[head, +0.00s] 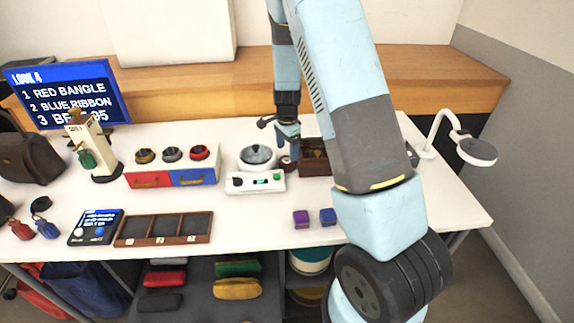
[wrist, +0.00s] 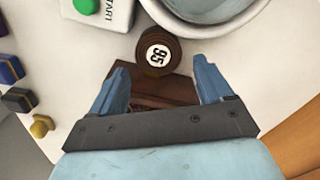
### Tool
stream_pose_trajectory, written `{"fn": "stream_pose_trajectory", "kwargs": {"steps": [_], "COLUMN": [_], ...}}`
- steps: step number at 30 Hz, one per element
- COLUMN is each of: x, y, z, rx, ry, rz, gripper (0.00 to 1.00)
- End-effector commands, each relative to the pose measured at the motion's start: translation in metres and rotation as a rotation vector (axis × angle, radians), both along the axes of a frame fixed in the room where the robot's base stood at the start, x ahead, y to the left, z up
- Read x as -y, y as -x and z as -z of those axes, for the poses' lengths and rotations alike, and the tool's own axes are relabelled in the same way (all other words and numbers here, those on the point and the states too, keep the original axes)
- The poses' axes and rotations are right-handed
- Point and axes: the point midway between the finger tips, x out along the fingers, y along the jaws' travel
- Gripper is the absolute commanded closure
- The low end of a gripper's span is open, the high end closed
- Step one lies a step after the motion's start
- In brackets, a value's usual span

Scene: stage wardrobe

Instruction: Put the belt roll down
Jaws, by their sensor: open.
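The belt roll (wrist: 158,36) is a dark brown coil with a round white number label. In the wrist view it is just beyond my open fingertips, between the white bowl machine and the brown wooden box. In the head view the belt roll (head: 286,165) shows small below my gripper (head: 288,142), which partly hides the area.
The bowl machine (head: 257,182) stands left of the roll, the wooden box (head: 313,168) right. A three-slot tray (head: 163,228), a red and blue drawer unit (head: 150,180), and purple (head: 301,219) and blue (head: 327,217) blocks stand nearby. The table's middle front is clear.

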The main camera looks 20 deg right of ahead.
Motion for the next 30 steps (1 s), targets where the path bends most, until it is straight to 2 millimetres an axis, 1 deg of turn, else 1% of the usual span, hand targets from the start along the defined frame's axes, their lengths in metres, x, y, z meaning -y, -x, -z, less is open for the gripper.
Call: {"fn": "stream_pose_trajectory", "kwargs": {"steps": [9, 12, 17, 20, 30], "x": [-0.003, -0.004, -0.004, -0.004, -0.004], "y": [0.003, 0.003, 0.002, 0.002, 0.002], "z": [0.041, 0.046, 0.046, 0.046, 0.046], "rx": [-0.003, -0.001, -0.001, -0.001, -0.001], "ry": [0.000, 0.000, 0.000, 0.000, 0.000], "rz": [0.002, 0.001, 0.000, 0.000, 0.000], "gripper": [0.20, 0.20, 0.20, 0.28, 0.61]}}
